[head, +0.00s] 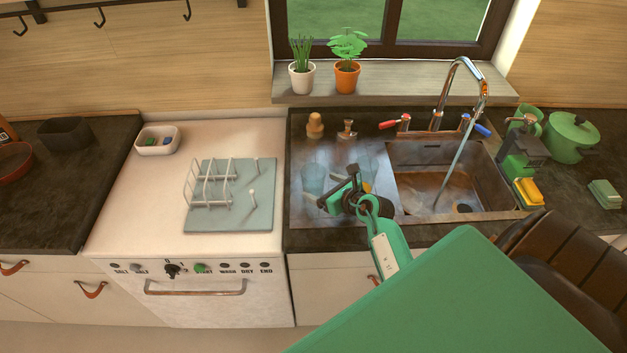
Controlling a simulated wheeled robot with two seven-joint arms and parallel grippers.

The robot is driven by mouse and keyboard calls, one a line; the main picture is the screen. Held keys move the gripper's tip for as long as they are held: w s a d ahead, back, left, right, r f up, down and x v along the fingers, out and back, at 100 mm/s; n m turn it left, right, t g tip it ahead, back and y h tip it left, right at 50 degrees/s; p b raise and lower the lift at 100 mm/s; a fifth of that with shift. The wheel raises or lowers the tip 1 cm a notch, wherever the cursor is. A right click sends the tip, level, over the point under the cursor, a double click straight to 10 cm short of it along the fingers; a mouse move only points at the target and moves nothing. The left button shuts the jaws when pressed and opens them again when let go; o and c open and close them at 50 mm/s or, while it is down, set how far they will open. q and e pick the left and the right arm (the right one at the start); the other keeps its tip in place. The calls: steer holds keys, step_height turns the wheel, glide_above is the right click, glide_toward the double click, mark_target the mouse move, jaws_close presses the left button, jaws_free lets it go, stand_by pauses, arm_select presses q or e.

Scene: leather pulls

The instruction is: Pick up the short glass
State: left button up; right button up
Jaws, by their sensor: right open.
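Two clear bluish glasses stand on the dark metal drainboard left of the sink. One glass (313,179) is to the left of my right gripper and in plain view. The other glass (369,164) is behind the gripper and partly hidden by it. I cannot tell for certain which is the short one. My right gripper (341,192) is open, over the drainboard between the glasses, its jaws toward the left glass. I see nothing held in it. A small orange-yellow thing (367,187) shows beside the gripper, mostly covered. My left gripper is not in view.
A wooden shaker-like object (315,125) and a small metal-topped one (347,130) stand behind the glasses. The sink (415,160) with its tall tap (464,75) is at right. A wire rack (215,188) lies on the white dishwasher top at left.

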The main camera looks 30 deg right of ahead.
mark_target(320, 186)
steer(key=x, duration=0.2)
steer(key=p+x, duration=0.1)
steer(key=x, duration=0.1)
steer(key=shift+w+a+r, duration=0.2)
steer(key=c, duration=1.3)
steer(key=shift+o, duration=0.2)
